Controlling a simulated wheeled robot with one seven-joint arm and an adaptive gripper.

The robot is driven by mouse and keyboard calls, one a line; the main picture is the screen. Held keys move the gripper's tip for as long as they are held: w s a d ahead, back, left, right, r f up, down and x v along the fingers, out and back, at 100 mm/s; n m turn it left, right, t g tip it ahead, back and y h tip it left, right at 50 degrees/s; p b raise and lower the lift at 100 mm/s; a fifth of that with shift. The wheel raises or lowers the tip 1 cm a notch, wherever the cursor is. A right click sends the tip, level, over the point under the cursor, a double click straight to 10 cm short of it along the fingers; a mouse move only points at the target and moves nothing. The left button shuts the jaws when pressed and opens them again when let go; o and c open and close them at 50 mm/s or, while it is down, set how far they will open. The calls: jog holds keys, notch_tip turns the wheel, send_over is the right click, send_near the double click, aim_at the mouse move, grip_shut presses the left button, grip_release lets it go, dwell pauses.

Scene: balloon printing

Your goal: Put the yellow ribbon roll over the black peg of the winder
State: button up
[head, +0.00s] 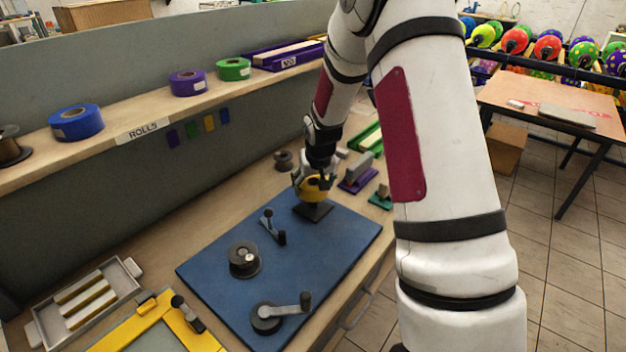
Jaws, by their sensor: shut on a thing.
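The yellow ribbon roll (314,190) is between the fingers of my gripper (312,184), which is shut on it and points down. The roll is over or just above a black square base (314,211) on the far part of the blue board (210,270). The black peg is not visible; the roll and gripper cover the space over the base. I cannot tell whether the roll is around the peg or above it. A crank handle (272,227) stands on the board to the left of the base.
A black spool (244,260) and a second crank (281,313) sit nearer on the board. Blue (76,123), purple (188,82) and green (233,69) rolls lie on the shelf. Stampers (358,174) stand right of my gripper. A yellow frame (200,330) lies at front left.

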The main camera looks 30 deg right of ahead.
jog(key=shift+f+b, duration=0.85)
jog(key=shift+f, duration=1.8)
jog(key=o, duration=1.3)
jog(key=v, duration=1.2)
